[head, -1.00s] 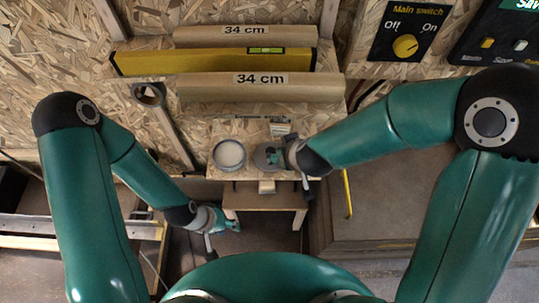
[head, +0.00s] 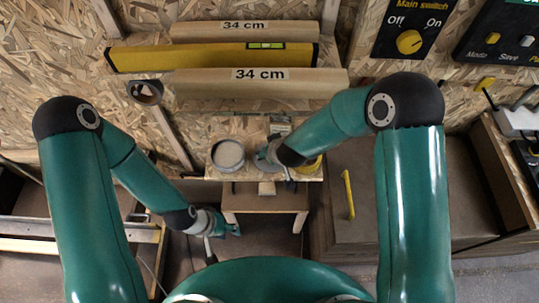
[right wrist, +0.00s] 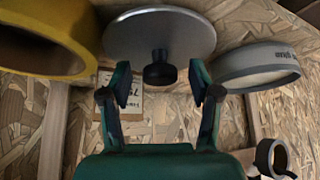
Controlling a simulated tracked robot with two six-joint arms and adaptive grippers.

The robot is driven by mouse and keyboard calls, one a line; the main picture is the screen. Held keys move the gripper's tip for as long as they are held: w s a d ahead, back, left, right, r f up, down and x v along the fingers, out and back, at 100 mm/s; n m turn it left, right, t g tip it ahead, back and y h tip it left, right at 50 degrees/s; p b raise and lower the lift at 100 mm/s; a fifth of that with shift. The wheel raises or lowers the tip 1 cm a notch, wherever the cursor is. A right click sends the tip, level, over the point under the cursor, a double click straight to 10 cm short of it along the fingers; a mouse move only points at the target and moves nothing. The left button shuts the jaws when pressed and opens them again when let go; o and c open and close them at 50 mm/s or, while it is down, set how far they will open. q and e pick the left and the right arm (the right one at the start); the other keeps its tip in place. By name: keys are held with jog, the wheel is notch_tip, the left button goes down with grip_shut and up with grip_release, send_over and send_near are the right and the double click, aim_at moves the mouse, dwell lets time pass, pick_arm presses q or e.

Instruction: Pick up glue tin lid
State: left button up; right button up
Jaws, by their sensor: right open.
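The glue tin lid (right wrist: 190,32) is a flat grey disc with a black knob (right wrist: 159,72), in the right wrist view. My right gripper (right wrist: 159,94) is open, its two fingertips apart on either side of the knob's line, with the knob just beyond them. In the head view the lid (head: 261,158) is mostly hidden by my right gripper (head: 272,154). The open round glue tin (head: 228,154) stands left of it on the small wooden bench; it also shows in the right wrist view (right wrist: 255,68). My left gripper (head: 230,229) hangs low in front of the bench, too small to judge.
A yellow ring (head: 309,165) lies right of my right gripper, close by in the right wrist view (right wrist: 45,40). Behind the bench (head: 265,198) are wooden bars (head: 215,85) and a yellow level (head: 195,57) on the wall. A dark cabinet top (head: 385,190) lies to the right.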

jog(key=shift+w+f, duration=0.1)
jog(key=shift+f, duration=0.1)
grip_shut()
jog(key=shift+r, duration=0.1)
